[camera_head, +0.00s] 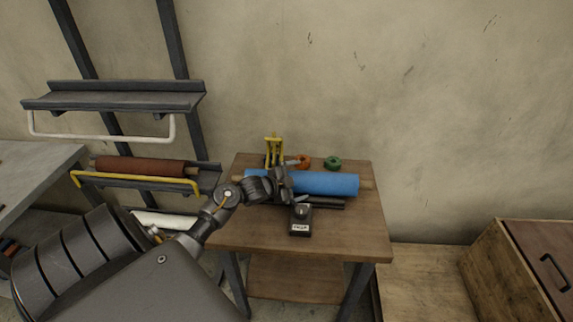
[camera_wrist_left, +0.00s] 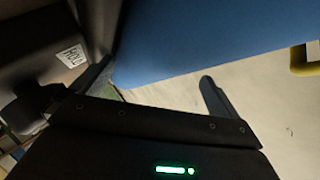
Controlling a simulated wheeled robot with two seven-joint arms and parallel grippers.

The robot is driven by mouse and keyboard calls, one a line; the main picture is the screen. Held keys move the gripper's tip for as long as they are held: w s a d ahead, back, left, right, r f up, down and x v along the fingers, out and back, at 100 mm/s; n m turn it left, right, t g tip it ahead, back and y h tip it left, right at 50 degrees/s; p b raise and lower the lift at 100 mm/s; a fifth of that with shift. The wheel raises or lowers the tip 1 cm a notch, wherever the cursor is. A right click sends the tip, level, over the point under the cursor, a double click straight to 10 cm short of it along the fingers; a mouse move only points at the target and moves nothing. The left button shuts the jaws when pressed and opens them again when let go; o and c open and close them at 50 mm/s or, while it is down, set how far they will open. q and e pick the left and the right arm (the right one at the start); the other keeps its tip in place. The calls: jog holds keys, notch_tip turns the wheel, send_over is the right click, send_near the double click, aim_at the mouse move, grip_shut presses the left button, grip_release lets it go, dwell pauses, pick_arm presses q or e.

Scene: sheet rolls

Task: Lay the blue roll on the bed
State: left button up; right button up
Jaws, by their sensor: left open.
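The blue roll (camera_head: 328,184) lies crosswise over the wooden table (camera_head: 345,236), with a pale core end at its right. A dark rail (camera_head: 326,204) and a black block (camera_head: 301,220) with a white label sit in front of it; I cannot tell whether these belong to the bed. My left gripper (camera_head: 285,188) is open at the left part of the roll and hides some of it. In the left wrist view the roll (camera_wrist_left: 215,35) fills the top, close to a grey finger (camera_wrist_left: 216,98). I cannot tell whether the fingers straddle it. My right gripper is out of view.
A yellow stand (camera_head: 274,148), an orange ring (camera_head: 304,161) and a green ring (camera_head: 333,162) are at the table's back. A rack at left holds a brown roll (camera_head: 140,167) behind a yellow bar. A wooden cabinet (camera_head: 500,270) stands at right. The table's front right is clear.

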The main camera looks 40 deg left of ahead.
pick_arm(q)
jog(key=b+v, duration=0.1)
jog(key=v, duration=1.1)
